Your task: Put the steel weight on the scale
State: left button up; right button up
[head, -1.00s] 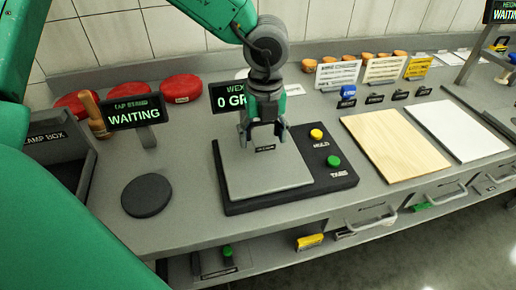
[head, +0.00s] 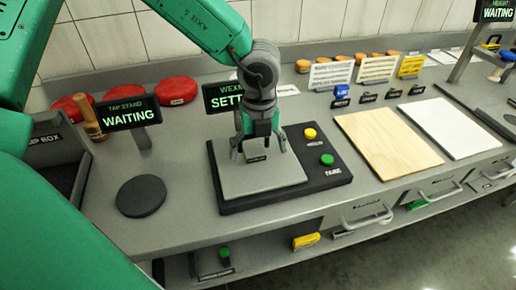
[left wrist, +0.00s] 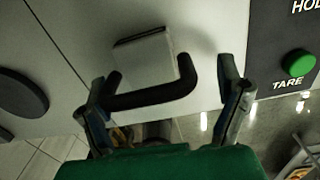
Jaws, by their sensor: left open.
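The scale has a pale grey plate (head: 262,182) on a black base and stands at mid table. My left gripper (head: 259,152) points down over the plate with its fingers spread; it is open. The left wrist view shows a small pale square block (left wrist: 146,60) with a dark U-shaped bar (left wrist: 150,98) between the spread fingers (left wrist: 168,95); I take these for the weight. The scale display (head: 228,98) reads "SETT…", partly covered. My right gripper is not in view.
The green TARE button (head: 327,160) and yellow HOLD button (head: 310,134) are right of the plate. A dark round pad (head: 141,196) lies to the left, below the tap stand display (head: 128,112). A wooden board (head: 388,145) lies to the right.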

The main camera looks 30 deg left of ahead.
aim_at(257, 151)
pick_arm(q)
notch_tip(257, 151, up, 12)
jog(key=p, duration=0.1)
dwell(0.4)
jog(key=shift+a+f, duration=0.1)
jog(key=shift+a, duration=0.1)
